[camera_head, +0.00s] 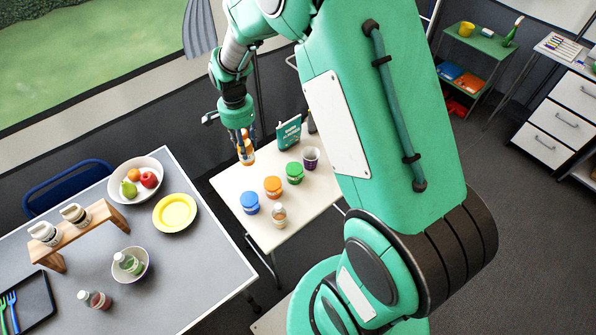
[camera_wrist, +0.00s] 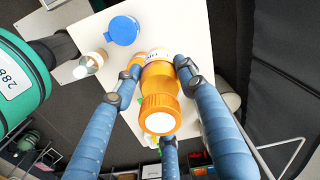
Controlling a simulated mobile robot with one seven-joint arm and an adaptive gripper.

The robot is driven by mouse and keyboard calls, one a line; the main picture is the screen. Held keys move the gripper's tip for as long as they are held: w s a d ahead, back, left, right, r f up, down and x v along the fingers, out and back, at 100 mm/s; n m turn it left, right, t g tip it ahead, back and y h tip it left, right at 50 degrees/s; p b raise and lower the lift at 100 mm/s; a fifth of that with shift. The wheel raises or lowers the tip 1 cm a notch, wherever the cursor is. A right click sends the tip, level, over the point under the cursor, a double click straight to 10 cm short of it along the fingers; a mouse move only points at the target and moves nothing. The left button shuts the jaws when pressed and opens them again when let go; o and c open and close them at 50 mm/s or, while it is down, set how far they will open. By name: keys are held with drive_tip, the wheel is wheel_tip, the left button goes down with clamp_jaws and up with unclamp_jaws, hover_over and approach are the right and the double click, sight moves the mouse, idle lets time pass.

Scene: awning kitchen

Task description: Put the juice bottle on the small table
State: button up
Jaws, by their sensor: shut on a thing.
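The juice bottle (camera_head: 247,155) is orange, with an orange cap and a white label. My gripper (camera_head: 245,143) is shut on it above the back left part of the small table (camera_head: 238,186), which has a pale top. In the wrist view the bottle (camera_wrist: 160,75) sits between my blue-grey fingers (camera_wrist: 157,68), with its cap towards the camera. The pale tabletop (camera_wrist: 185,25) shows behind it. I cannot tell whether the bottle's base touches the table.
On the small table stand a blue-lidded jar (camera_head: 250,203), an orange-lidded jar (camera_head: 273,187), a green-lidded jar (camera_head: 295,173), a purple cup (camera_head: 311,158), a small bottle (camera_head: 279,215) and a green book (camera_head: 288,132). A grey table (camera_head: 190,270) with dishes stands to the left.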

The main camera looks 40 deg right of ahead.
drive_tip(key=d+f+m, duration=0.1)
drive_tip(key=d+m, duration=0.4)
drive_tip(key=d, duration=2.3)
drive_tip(key=f, duration=0.5)
drive_tip(key=shift+w+d, duration=0.15)
drive_tip(key=shift+w, duration=0.25)
drive_tip(key=shift+f, duration=0.15)
drive_tip(key=shift+f, duration=2.4)
drive_tip(key=shift+f+b, duration=0.65)
drive_tip(key=shift+f, duration=1.85)
drive_tip(key=shift+f, duration=0.1)
